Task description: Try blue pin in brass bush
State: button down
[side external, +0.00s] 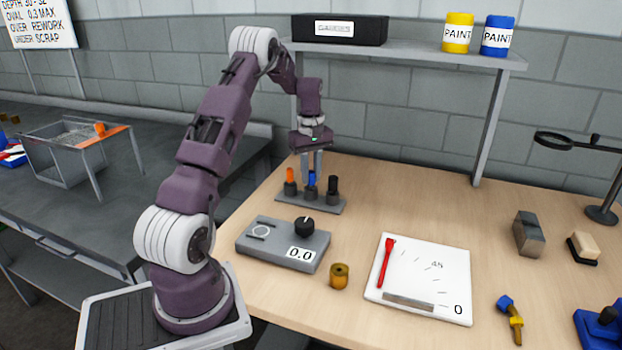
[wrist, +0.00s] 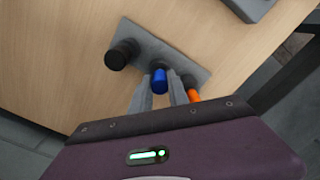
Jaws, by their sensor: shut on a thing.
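The blue pin (side external: 311,177) stands upright in the middle of a grey pin stand (side external: 328,207), between an orange pin (side external: 290,175) and a black pin (side external: 333,184). My gripper (side external: 317,172) is shut on the blue pin from above. In the wrist view the blue pin (wrist: 159,80) lies between my fingertips, with the orange pin (wrist: 194,94) and the black pin (wrist: 122,53) on either side. Whether the blue pin is lifted at all I cannot tell. The brass bush (side external: 339,276) stands on the table in front, its hole facing up.
A grey gauge box (side external: 283,245) reading 0.0 with a black knob stands between the stand and the bush. A white board (side external: 421,280) with a red pointer lies to the right. A blue-and-yellow tool (side external: 511,318) lies at front right. The shelf (side external: 420,56) is above the back.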

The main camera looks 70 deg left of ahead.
aim_at(311, 172)
notch_tip(311, 172, up, 15)
jog(key=shift+f, duration=0.15)
dwell(0.5)
jog(key=s+d+f, duration=0.1)
jog(key=d+f, duration=0.2)
jog(key=d, duration=0.9)
jog(key=s+d+f, duration=0.1)
jog(key=d+f, duration=0.1)
jog(key=d, duration=1)
jog(key=s+d+f, duration=0.5)
jog(key=d, duration=0.1)
jog(key=shift+s+d+f, duration=0.15)
jog(key=shift+d+f, duration=0.15)
jog(key=shift+f, duration=0.1)
jog(key=shift+f, duration=0.9)
jog(key=shift+r, duration=0.15)
jog(key=shift+r, duration=2.5)
